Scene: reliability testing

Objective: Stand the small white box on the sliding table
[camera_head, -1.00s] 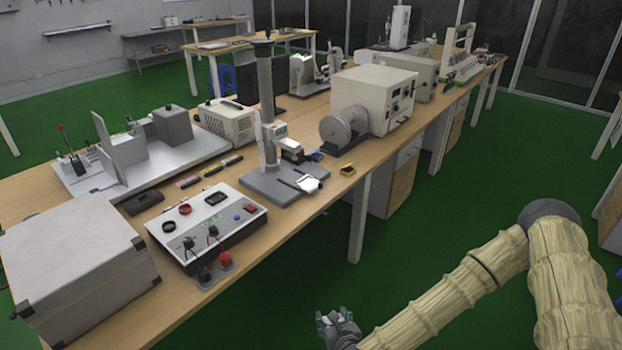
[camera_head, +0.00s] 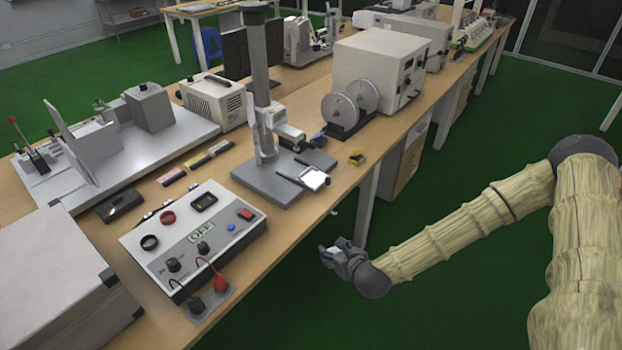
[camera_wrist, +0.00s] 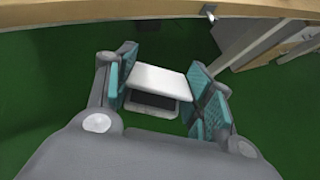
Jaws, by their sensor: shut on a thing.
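The small white box (camera_wrist: 158,78) is between the teal finger pads of my gripper (camera_wrist: 162,92) in the wrist view. It has a pale flat face and a dark recessed panel below it. In the head view my gripper (camera_head: 332,254) is out over the green floor, beside the bench's front edge and apart from it; the box is barely visible there. A column stand (camera_head: 262,182) on the bench has a grey base with a small white plate in a black frame (camera_head: 314,179), possibly the sliding table; I cannot tell for sure.
A control box with knobs (camera_head: 190,232) and a grey case (camera_head: 55,285) stand to the left on the bench (camera_head: 335,205). A spool device (camera_head: 350,108) and a beige instrument (camera_head: 385,75) stand behind the stand. The bench edge (camera_wrist: 100,14) crosses the wrist view's top.

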